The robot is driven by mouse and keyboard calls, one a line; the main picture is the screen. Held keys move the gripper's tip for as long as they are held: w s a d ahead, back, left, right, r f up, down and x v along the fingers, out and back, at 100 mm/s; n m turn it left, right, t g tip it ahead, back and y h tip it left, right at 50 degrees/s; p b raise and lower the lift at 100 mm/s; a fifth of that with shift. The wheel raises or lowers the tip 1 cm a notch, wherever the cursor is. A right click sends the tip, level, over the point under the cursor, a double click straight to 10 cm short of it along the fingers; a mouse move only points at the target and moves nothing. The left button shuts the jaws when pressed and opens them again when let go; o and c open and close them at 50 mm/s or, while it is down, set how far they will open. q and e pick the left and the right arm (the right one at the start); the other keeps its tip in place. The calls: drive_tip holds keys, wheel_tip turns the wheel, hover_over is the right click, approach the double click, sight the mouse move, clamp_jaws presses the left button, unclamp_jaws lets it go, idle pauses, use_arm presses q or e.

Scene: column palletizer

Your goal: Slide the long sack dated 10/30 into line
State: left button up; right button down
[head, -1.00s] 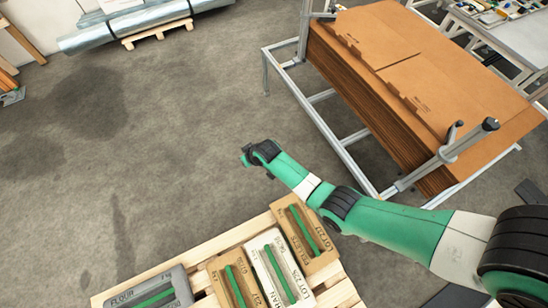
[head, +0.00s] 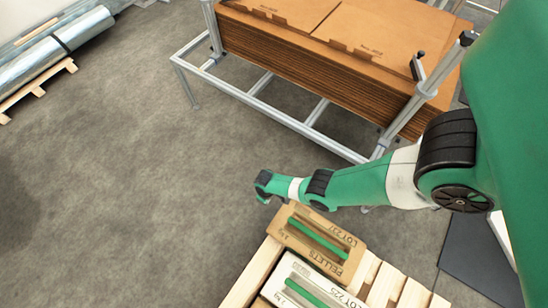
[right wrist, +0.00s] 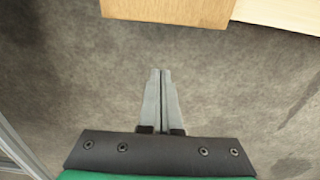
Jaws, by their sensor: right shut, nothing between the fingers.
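In the head view, a brown sack (head: 290,229) marked PELLETS, LOT 237, with a green stripe lies at the far end of the pallet (head: 241,290). A white sack (head: 276,283) marked LOT 225 lies in front of it, cut off by the frame. No 10/30 date is readable on either. My right gripper (right wrist: 160,72) is shut and empty, pointing over bare floor in the right wrist view. In the head view, the right wrist hangs just beyond the brown sack's left end; its fingers cannot be made out. My left gripper is not in view.
A metal-framed stand holding stacked cardboard sheets (head: 330,75) is behind my right arm. Wrapped rolls (head: 60,45) lie on a small pallet at the upper left. The floor (head: 130,170) left of the pallet is clear. A tan edge (right wrist: 165,10) shows in the right wrist view.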

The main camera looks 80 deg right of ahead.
wheel_tip(320, 180, down, 11)
drive_tip(key=b, duration=1.1)
use_arm(q)
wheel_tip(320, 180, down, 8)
drive_tip(key=p, duration=0.2)
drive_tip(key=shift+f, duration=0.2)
use_arm(e)
drive_tip(key=s, duration=0.1)
drive_tip(key=s+a, duration=0.1)
drive_tip(key=s+r, duration=0.1)
drive_tip(key=shift+s+a+r, duration=0.1)
drive_tip(key=shift+s+a, duration=0.2)
drive_tip(key=shift+a, duration=0.1)
use_arm(q)
drive_tip(key=shift+p, duration=0.3)
use_arm(e)
drive_tip(key=shift+s, duration=0.1)
